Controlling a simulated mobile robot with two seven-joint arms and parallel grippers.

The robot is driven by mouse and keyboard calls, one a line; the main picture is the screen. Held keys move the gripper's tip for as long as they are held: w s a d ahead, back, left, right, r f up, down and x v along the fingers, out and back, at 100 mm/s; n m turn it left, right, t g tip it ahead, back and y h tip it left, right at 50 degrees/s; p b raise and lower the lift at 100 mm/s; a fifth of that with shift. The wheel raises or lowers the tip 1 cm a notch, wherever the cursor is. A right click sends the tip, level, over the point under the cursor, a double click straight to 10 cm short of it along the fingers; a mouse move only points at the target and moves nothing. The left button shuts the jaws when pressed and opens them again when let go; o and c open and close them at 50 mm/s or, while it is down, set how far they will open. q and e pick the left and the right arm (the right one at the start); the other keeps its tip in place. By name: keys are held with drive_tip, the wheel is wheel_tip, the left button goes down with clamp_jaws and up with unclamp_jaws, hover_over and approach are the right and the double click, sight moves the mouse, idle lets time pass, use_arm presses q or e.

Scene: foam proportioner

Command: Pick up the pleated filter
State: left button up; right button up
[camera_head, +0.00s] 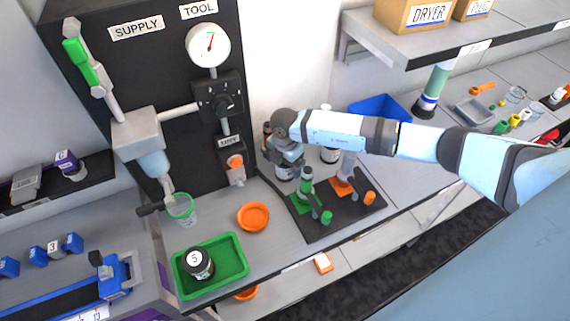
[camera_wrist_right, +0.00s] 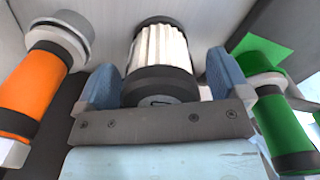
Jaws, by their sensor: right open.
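The pleated filter (camera_wrist_right: 161,48) shows in the right wrist view as a white ribbed cylinder with dark end caps. It lies between the two blue fingers of my right gripper (camera_wrist_right: 162,82), which is open, with a finger on each side of its near cap. Small gaps seem to show beside the cap; contact is not clear. In the head view my right gripper (camera_head: 288,156) is at the back of the bench near the black panel, and it mostly hides the filter there. My left gripper is not in view.

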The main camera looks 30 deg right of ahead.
drive_tip(key=shift+f, duration=0.15)
drive_tip(key=c, duration=1)
drive_tip(key=shift+s+r+b, duration=0.1)
drive_tip(key=shift+r+b, duration=1.3)
drive_tip(key=shift+r, duration=8.6)
